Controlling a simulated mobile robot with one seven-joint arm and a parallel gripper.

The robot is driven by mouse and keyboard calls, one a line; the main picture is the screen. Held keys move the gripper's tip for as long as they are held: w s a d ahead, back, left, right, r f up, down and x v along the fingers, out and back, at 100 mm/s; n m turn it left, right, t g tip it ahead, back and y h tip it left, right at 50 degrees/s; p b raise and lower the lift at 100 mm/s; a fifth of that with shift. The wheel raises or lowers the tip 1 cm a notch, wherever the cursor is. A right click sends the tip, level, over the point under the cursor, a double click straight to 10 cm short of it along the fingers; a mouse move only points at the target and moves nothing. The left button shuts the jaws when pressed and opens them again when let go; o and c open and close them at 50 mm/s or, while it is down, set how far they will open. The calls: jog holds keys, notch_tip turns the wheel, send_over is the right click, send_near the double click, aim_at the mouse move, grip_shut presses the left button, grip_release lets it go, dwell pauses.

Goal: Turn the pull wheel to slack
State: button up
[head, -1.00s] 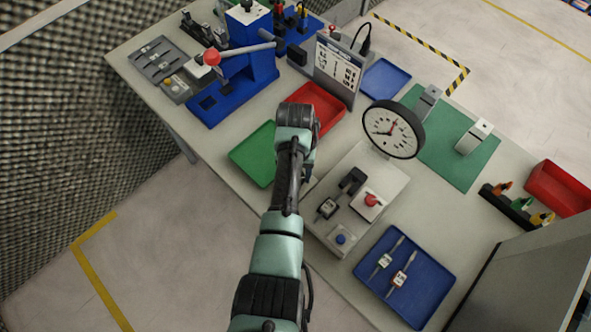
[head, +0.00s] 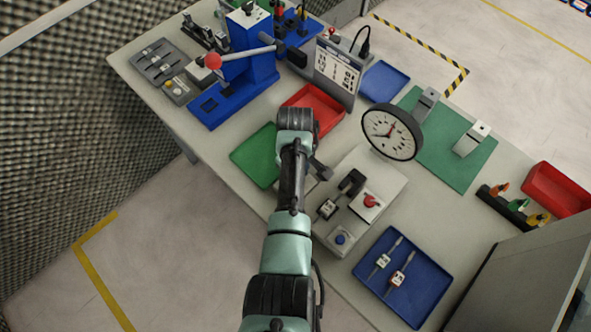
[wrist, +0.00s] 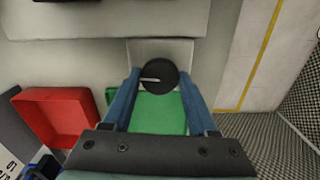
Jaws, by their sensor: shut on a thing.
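The pull wheel (wrist: 158,77) is a round black knob with a white pointer line, in the middle of the wrist view. The line points left there. It stands in front of a pale plate (wrist: 150,50). My gripper (wrist: 158,73) is shut on the wheel, with one blue finger on each side. In the head view my gripper is mostly hidden behind my own arm, and the wheel cannot be made out. A round dial gauge (head: 391,131) with a white face stands to the right of my arm. Its small markings are too small to read.
A green tray (head: 254,158) and a red tray (head: 318,103) lie close to my gripper. A grey fixture with a red button (head: 370,201) and a blue button (head: 340,239) is on the right. A blue tray (head: 420,290) holds tools. A blue press (head: 250,60) stands at the back left.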

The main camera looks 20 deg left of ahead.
jog(key=shift+n, duration=0.6)
jog(key=o, duration=1.4)
jog(key=shift+c, duration=0.2)
notch_tip(320, 180, up, 13)
jog(key=b, duration=0.1)
